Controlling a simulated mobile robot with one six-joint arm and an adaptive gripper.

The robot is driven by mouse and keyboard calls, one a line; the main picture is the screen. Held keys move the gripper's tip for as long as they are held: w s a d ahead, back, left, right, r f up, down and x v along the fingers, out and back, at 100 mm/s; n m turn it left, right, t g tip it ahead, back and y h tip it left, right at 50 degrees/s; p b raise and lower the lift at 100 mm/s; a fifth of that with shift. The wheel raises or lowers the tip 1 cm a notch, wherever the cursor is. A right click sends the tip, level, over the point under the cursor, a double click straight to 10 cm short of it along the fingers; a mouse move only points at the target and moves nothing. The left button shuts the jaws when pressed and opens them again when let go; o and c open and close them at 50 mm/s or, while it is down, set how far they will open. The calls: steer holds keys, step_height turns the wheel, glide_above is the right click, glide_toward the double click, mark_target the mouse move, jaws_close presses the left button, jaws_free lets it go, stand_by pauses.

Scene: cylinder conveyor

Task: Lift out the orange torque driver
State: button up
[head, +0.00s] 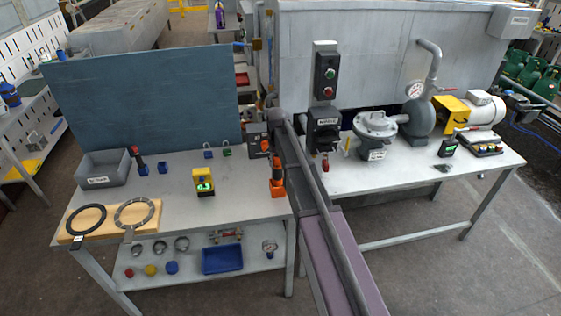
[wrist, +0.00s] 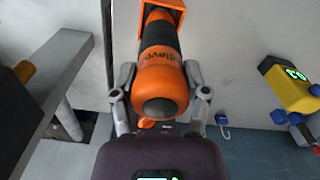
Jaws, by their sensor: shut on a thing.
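In the head view, the driver (head: 277,184) shows at the right end of the left workbench, beside my arm. My arm partly hides the gripper there. I cannot tell whether the driver's lower end touches the bench.
A yellow meter with a green display (head: 204,181) stands left of the driver. A blue panel (head: 145,98) rises behind. The right bench (head: 400,185) holds a pump and valve gear. Bare bench lies between meter and driver.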

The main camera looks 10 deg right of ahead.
steer(key=shift+r+p, duration=3.3)
steer(key=shift+r, duration=0.2)
